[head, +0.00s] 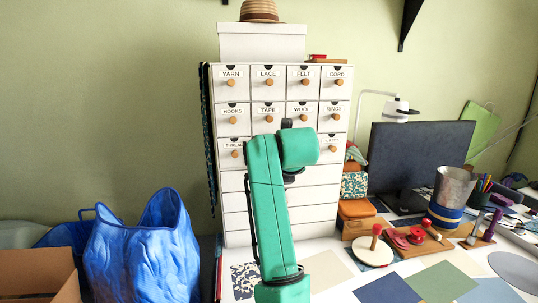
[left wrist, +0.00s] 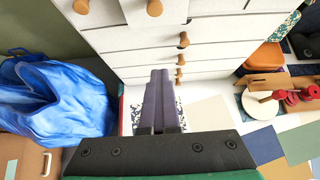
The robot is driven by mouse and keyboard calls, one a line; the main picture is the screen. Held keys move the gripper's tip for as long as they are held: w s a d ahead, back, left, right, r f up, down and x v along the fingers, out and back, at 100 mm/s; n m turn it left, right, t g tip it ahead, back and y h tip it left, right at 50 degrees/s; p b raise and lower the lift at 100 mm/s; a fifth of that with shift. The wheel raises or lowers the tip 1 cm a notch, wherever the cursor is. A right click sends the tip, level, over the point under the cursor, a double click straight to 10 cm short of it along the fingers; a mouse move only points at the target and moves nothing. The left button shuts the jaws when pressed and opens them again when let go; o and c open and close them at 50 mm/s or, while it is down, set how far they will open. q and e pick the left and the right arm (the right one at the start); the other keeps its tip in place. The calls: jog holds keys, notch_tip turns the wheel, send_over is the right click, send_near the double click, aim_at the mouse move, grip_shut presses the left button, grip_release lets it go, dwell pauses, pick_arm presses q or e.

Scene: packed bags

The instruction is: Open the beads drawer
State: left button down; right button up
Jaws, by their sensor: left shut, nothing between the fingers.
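A white drawer cabinet (head: 227,183) stands against the wall. Its upper rows hold small labelled drawers with round wooden knobs. No beads label is readable; my green left arm covers the middle of the third row, between the thread drawer (head: 234,153) and a drawer at the right end. My left gripper is hidden behind the arm in the head view. In the left wrist view my left gripper (left wrist: 161,78) is shut and empty, in front of the lower, wide drawers. My right gripper is not in view.
A blue bag (head: 143,248) and a cardboard box (head: 38,276) are left of the cabinet. To the right stand a stack of small boxes (head: 356,186), a dark monitor (head: 420,150), a metal can (head: 452,188) and red-topped spools. Coloured sheets lie on the desk in front.

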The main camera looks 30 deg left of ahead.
pick_arm(q)
jog(key=shift+s+d+b, duration=0.9)
jog(key=shift+s, duration=0.2)
jog(key=s+d+b, duration=0.2)
jog(key=s, duration=0.1)
jog(key=shift+s+d, duration=0.15)
jog(key=shift+d, duration=0.05)
dwell(0.3)
jog(key=shift+b, duration=0.3)
